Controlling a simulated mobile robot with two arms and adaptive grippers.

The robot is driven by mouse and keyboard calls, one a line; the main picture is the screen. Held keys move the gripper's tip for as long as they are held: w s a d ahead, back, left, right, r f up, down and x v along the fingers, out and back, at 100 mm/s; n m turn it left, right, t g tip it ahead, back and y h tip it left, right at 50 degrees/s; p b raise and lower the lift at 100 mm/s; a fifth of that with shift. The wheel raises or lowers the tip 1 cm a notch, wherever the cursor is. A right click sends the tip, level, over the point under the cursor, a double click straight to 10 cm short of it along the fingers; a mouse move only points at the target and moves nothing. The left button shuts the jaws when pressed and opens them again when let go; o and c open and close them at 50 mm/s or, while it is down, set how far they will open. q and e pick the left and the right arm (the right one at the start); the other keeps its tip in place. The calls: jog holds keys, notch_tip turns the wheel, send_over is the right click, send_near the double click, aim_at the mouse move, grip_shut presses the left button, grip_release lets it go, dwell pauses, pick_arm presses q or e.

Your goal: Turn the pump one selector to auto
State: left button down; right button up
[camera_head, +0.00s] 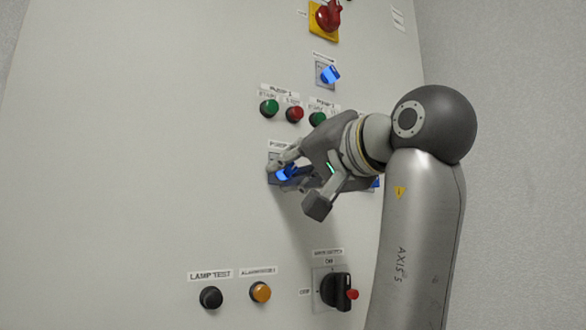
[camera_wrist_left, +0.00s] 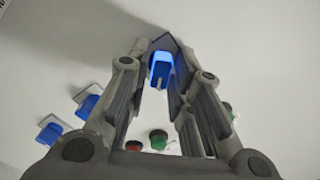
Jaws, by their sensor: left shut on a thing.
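The pump one selector (camera_head: 287,174) is a lit blue knob on a pale panel, below the green and red button pair. Its label is partly covered by my gripper. My left gripper (camera_head: 285,171) reaches it from the right and is shut on it. In the left wrist view the knob (camera_wrist_left: 160,70) sits between the two fingers of the gripper (camera_wrist_left: 163,62), at their tips. The knob's pointer and position marks are too small and covered to read. My right gripper is not in view.
A green button (camera_head: 269,108) and a red button (camera_head: 294,114) sit just above. Another blue selector (camera_head: 330,74) is higher up. Below are a black button (camera_head: 211,298), an amber button (camera_head: 260,292) and a black rotary switch (camera_head: 338,291). The panel's left side is bare.

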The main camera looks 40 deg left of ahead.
pick_arm(q)
jog(key=c, duration=1.5)
grip_release()
jog(key=shift+d+r, duration=0.1)
jog(key=shift+o, duration=0.2)
jog(key=shift+s+d, duration=0.2)
jog(key=shift+d, duration=0.3)
jog(key=v, duration=0.6)
jog(key=shift+d, duration=0.15)
jog(key=shift+d, duration=0.1)
